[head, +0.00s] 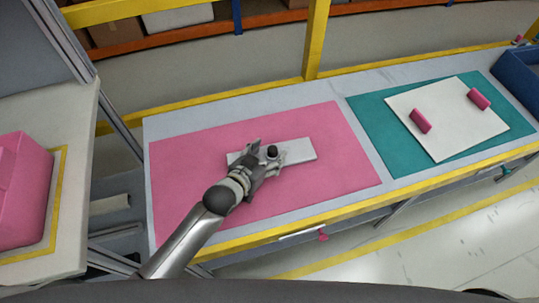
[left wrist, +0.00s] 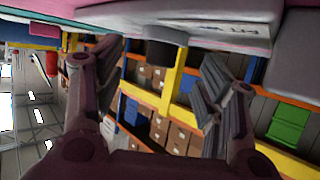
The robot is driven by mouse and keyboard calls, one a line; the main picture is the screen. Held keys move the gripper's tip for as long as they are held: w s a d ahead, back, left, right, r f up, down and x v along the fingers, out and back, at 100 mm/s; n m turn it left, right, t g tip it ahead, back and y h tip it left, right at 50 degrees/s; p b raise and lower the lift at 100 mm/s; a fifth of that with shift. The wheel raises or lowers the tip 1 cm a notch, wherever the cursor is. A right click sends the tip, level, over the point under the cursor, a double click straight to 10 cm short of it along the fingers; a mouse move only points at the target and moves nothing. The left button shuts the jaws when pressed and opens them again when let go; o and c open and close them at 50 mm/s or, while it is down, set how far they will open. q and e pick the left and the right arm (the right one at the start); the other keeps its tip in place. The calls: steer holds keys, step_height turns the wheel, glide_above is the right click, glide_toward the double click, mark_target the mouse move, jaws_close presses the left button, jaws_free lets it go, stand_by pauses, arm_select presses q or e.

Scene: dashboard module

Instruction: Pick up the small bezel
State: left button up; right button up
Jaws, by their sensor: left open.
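A flat light-grey bar, which looks like the small bezel (head: 298,151), lies on the pink mat (head: 192,182). A dark round knob (head: 272,150) shows near its middle. My left gripper (head: 262,154) is at the bezel, over its left and middle part, and hides some of it. In the left wrist view the bezel (left wrist: 235,32) spans the top, with the dark knob (left wrist: 165,46) standing out from it. The open fingers of my left gripper (left wrist: 160,66) are on either side of the knob, with visible space between. I cannot tell whether they touch the bezel. My right gripper is not in view.
A white panel (head: 448,130) with two pink cylinders lies on the teal mat (head: 378,118) to the right. A blue bin (head: 518,74) stands at the far right. A yellow post (head: 316,40) rises behind the bench. A pink box (head: 18,190) sits on the left table.

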mark_target(273, 149)
arm_select(q)
steer(key=x, duration=0.3)
steer(key=shift+w+f, duration=0.1)
steer(key=c, duration=1.2)
steer(key=shift+c, duration=0.2)
